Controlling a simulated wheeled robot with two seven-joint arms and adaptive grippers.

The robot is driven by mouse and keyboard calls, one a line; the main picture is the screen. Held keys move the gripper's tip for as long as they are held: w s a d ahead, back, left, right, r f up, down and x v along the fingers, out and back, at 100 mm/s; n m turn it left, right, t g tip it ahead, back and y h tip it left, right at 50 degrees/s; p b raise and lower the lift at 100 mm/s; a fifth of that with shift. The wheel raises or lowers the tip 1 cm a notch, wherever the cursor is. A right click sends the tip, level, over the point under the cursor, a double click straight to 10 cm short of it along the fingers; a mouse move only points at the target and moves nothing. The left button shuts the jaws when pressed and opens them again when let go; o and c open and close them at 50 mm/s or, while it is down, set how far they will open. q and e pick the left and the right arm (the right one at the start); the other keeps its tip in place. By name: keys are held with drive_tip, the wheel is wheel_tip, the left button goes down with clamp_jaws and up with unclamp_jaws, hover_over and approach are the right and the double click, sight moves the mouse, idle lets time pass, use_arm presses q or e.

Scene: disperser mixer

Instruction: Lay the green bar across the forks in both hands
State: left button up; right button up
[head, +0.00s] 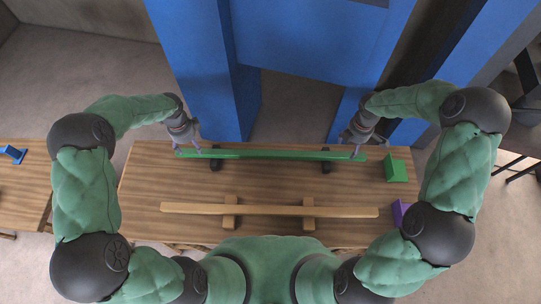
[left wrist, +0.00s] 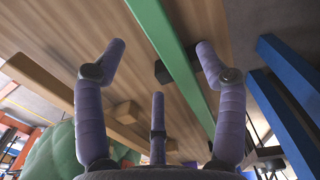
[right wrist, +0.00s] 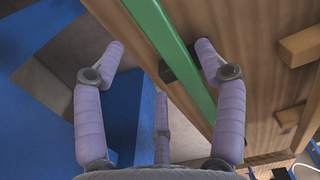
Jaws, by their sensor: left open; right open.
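The long green bar (head: 270,154) lies across two dark supports, a left one (head: 214,163) and a right one (head: 326,167), along the far side of the wooden table. My left gripper (head: 190,145) is open at the bar's left end. In the left wrist view the bar (left wrist: 178,72) runs between its spread purple fingers, nearer the right one. My right gripper (head: 352,146) is open near the bar's right end. In the right wrist view the bar (right wrist: 178,55) also runs between its open fingers. Whether any finger touches the bar cannot be told.
A tan wooden bar (head: 270,210) lies on two wooden blocks, a left one (head: 230,222) and a right one (head: 308,225), on the near half of the table (head: 150,185). Blue columns (head: 205,70) stand behind.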

sight(194, 153)
use_arm(q)
wheel_tip(194, 153, down, 7)
drive_tip(key=shift+r, duration=0.15)
use_arm(e)
wheel_tip(194, 153, down, 7)
drive_tip(key=shift+r, duration=0.1)
use_arm(q)
clamp_jaws()
use_arm(e)
clamp_jaws()
drive_tip(key=shift+r, duration=0.1)
